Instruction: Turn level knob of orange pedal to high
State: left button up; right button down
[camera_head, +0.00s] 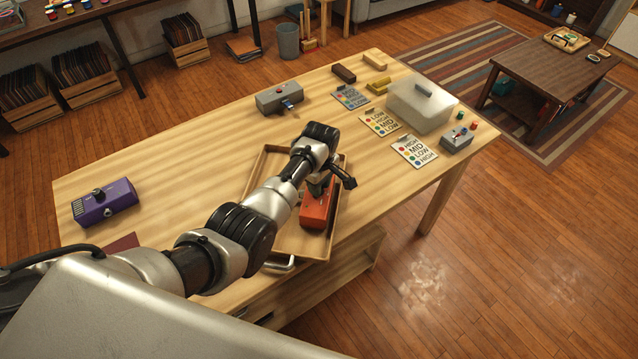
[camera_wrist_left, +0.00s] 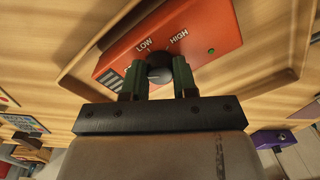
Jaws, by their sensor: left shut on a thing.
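The orange pedal (camera_head: 317,214) lies in a shallow wooden tray (camera_head: 263,165) on the workbench, partly covered by my left arm in the head view. In the left wrist view the pedal (camera_wrist_left: 225,38) shows its face with the words LOW and HIGH, a green dot and a dark knob (camera_wrist_left: 159,73). Another label at the left is mostly hidden. My left gripper (camera_head: 319,187) is over the pedal; in the wrist view its green fingers (camera_wrist_left: 159,68) stand on both sides of the knob, shut on it. The knob's exact setting is hard to read. My right gripper is out of view.
A purple pedal (camera_head: 105,203) stands at the bench's left. A grey pedal (camera_head: 280,97), several label cards (camera_head: 414,152), a translucent box (camera_head: 420,105) and a small grey box (camera_head: 457,139) stand toward the back and right. Bare wood lies left of the tray.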

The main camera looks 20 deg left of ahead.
pick_arm(q)
jog(key=shift+m, duration=0.3)
jog(key=shift+r+m+p, duration=0.1)
jog(key=shift+m+p, duration=0.5)
jog(key=shift+m, duration=0.3)
jog(key=m+p, duration=0.1)
jog(key=m, duration=0.1)
jog(key=shift+m, duration=0.3)
jog(key=m+p, duration=0.1)
jog(key=m, duration=0.5)
jog(key=shift+m, duration=0.3)
jog(key=m+p, duration=0.1)
jog(key=m, duration=0.5)
jog(key=shift+t, duration=0.3)
jog(key=m, duration=0.6)
jog(key=shift+p, duration=0.35)
jog(key=shift+m, duration=0.3)
